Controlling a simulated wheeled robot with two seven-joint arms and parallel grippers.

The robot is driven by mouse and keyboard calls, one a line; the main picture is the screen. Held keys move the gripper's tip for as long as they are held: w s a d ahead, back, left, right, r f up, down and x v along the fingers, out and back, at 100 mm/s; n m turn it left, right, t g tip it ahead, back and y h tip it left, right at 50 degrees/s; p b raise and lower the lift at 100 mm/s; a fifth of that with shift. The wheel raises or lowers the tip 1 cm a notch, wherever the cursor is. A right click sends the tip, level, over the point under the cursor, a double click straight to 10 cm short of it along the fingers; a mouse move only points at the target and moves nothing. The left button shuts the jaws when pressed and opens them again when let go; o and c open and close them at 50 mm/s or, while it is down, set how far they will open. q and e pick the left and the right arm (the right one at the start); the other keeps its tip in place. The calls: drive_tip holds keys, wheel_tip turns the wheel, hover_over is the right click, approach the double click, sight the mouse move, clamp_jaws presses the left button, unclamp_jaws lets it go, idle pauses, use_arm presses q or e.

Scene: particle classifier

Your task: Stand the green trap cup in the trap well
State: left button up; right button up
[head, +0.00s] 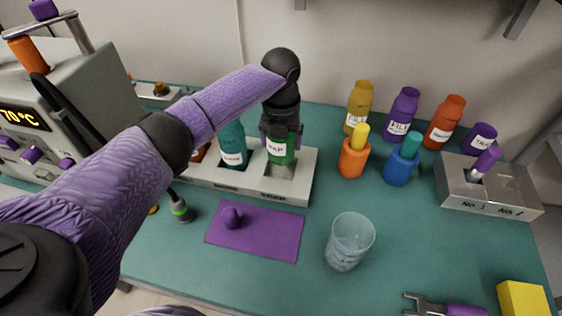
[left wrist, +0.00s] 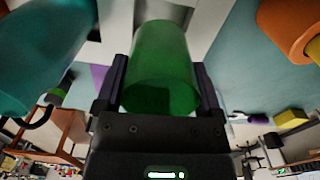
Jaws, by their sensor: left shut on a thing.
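The green trap cup (head: 283,152), with a white label, is upright in my left gripper (head: 281,135). The gripper is shut on it, with one finger on each side in the left wrist view (left wrist: 165,85), where the green cup (left wrist: 165,60) fills the middle. The cup is at the right-hand well (head: 279,172) of the pale rack (head: 300,190), taken as the trap well. The cup's base is over or just inside the opening; I cannot tell how deep. My right gripper is not in view.
A teal bottle (head: 232,146) stands in the rack just left of the green cup. An orange bottle (head: 353,155) and a blue bottle (head: 401,163) stand to the right. A clear beaker (head: 349,242) and purple mat (head: 270,235) lie in front.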

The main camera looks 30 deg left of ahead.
sight(281, 158)
use_arm(q)
wheel_tip(281, 158, down, 6)
drive_tip(key=shift+r+b, duration=0.1)
drive_tip(key=shift+b, duration=0.8)
drive_tip(key=o, duration=1)
wheel_tip(281, 158, up, 12)
drive_tip(key=p, duration=0.4)
drive_tip(key=shift+f, duration=0.2)
drive_tip(key=shift+s+r, duration=0.1)
drive_tip(key=shift+r, duration=0.2)
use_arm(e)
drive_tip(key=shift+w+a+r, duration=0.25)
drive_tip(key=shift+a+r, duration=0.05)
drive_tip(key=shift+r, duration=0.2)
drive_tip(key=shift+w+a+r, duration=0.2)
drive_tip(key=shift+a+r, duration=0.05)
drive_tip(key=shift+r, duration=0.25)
